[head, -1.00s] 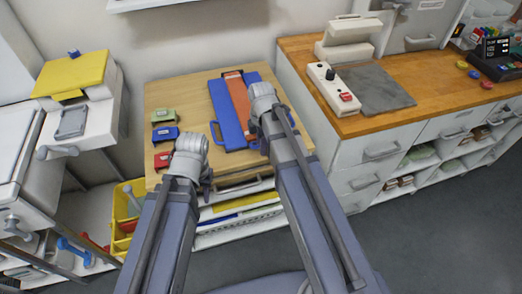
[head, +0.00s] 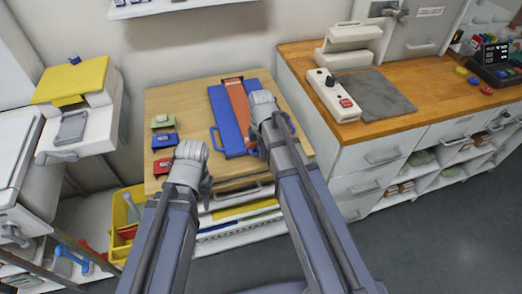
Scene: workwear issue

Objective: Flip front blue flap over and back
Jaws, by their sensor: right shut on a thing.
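A blue flap piece (head: 222,112) with an orange strip (head: 238,110) down its middle lies on the wooden tabletop. My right gripper (head: 263,147) is at the right front edge of the blue piece, shut on the front blue flap. My own wrist hides the grip and part of the piece. My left gripper (head: 196,178) is over the front left of the tabletop, apart from the blue piece.
Green (head: 163,121), blue (head: 164,140) and red (head: 163,166) small blocks stand along the left of the tabletop (head: 188,98). A cabinet with a wooden top (head: 440,95) and a white press (head: 347,50) stands at right. A yellow bin (head: 122,208) is below left.

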